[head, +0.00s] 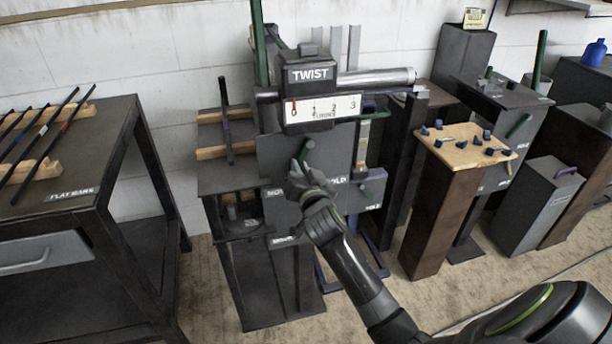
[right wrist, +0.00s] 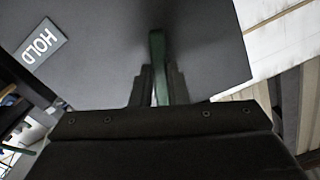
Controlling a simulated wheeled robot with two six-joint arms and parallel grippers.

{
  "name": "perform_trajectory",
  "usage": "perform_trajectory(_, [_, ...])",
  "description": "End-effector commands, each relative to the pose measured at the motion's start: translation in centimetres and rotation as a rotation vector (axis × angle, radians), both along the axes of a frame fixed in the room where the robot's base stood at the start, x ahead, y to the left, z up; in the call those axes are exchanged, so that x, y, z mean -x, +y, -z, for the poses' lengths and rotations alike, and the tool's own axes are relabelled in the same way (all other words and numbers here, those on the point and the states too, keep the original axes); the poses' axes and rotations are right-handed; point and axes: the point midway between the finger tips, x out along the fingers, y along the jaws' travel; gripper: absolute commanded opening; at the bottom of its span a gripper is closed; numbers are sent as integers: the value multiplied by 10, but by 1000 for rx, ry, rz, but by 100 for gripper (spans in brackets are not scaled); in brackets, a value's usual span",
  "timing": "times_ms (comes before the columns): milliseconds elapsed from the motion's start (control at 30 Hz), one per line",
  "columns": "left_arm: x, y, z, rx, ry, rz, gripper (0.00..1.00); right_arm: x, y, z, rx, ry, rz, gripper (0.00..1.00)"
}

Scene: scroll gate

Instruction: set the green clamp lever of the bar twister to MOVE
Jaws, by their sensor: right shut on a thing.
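The bar twister has a dark head marked TWIST (head: 310,74) above a dark plate (head: 345,140). Its green clamp lever (head: 308,147) projects from the plate, between a partly covered label at lower left, of which the start shows, and a HOLD label (head: 335,181) at lower right. My right gripper (head: 300,166) is shut on the lever. In the right wrist view the green lever (right wrist: 157,60) stands between my two fingers (right wrist: 158,88), and the HOLD label (right wrist: 40,46) is at upper left. My left gripper is out of view.
A scale (head: 322,107) with a red pointer near 0 is under the head. A table with flat bars (head: 75,200) stands left. A stand with blue pieces (head: 465,146) is right.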

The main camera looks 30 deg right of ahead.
Motion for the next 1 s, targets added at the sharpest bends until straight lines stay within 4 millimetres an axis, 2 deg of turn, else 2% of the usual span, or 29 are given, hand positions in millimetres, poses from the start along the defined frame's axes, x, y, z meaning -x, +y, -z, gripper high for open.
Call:
perform_trajectory(367, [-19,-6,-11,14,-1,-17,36,-2,8,-3,-149,-32,2,0])
perform_trajectory(900, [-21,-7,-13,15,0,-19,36,-2,9,-5,-173,-39,0,0])
perform_trajectory(933, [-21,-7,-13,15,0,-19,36,-2,9,-5,-172,-39,0,18])
perform_trajectory(1000, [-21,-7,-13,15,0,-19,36,-2,9,-5,-171,-40,0,27])
